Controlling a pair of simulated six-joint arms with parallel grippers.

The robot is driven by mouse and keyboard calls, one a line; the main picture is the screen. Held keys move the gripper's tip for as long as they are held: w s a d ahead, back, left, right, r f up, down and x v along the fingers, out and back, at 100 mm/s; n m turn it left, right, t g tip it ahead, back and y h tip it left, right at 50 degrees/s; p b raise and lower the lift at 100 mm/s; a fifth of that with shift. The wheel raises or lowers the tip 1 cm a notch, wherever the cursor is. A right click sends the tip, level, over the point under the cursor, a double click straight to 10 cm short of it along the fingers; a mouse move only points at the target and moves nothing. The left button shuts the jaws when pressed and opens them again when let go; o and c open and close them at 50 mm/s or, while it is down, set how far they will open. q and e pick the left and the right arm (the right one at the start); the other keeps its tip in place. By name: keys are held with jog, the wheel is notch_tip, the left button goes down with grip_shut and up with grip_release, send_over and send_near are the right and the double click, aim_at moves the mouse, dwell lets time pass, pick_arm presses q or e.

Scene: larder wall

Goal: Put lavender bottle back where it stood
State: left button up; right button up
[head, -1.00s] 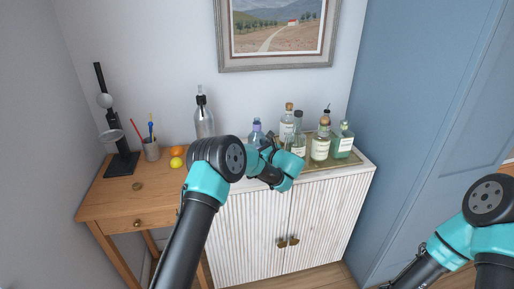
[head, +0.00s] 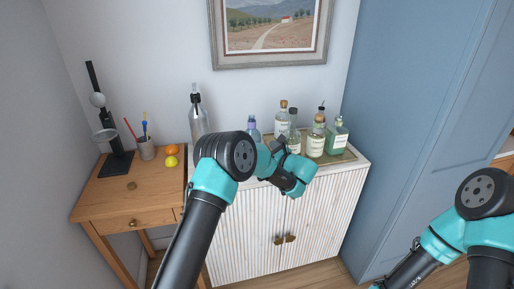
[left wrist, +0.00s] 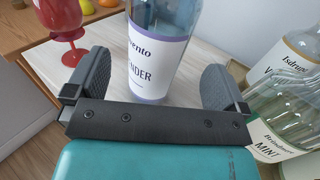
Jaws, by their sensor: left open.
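The lavender bottle (head: 252,124), with a purple cap, stands on the white cabinet, left of the tray; my left arm hides its lower part in the head view. In the left wrist view the lavender bottle (left wrist: 158,45) appears upright, with a purple-banded label. My left gripper (left wrist: 156,80) is open, with one finger on each side of the bottle's lower part and visible gaps between. In the head view my left gripper (head: 279,147) is partly hidden by its own wrist. My right arm shows at the lower right, but its gripper is out of view.
Several bottles stand on the tray (head: 342,158) at right, including a green mint bottle (left wrist: 275,125) close to the right finger. A red goblet (left wrist: 68,22) stands near the left finger. A grey bottle (head: 198,118) stands at the back left.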

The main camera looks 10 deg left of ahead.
pick_arm(q)
jog(key=v, duration=0.4)
jog(key=shift+s+d, duration=0.15)
jog(key=shift+d, duration=0.1)
